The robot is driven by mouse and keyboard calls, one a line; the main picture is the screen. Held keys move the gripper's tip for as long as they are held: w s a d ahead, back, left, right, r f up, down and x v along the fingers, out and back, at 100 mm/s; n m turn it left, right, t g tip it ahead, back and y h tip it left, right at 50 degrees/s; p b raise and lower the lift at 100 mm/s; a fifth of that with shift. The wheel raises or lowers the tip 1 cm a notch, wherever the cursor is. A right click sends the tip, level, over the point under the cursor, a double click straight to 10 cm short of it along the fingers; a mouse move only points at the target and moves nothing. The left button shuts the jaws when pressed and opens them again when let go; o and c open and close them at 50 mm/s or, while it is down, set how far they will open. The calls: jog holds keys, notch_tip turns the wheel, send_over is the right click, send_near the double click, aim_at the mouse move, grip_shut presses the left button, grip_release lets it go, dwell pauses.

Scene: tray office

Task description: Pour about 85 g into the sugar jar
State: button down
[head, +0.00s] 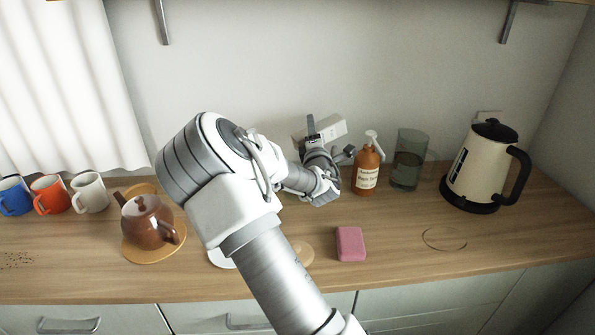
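My gripper (329,140) is at the back of the counter, near the wall. A pale, box-shaped carton (331,127) is at its fingers, tilted and clear of the counter; it appears to be held, though the far finger's contact is hard to see. No stream from the carton is visible. I cannot pick out the sugar jar for sure; my arm covers the middle of the counter. A white round edge (221,258) shows at the left of my arm, and a tan disc (303,252) shows at its right.
A brown pump bottle (367,175), a greenish glass vessel (408,160) and a cream kettle (480,168) stand to the right. A pink sponge (350,244) lies in front. A brown teapot (148,220) and several mugs (90,192) stand left. The front right counter is mostly clear.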

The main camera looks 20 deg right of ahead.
jog(key=shift+a+f+n+b, duration=0.25)
jog(key=shift+n+b, duration=0.35)
jog(key=shift+b, duration=0.3)
dwell(2.7)
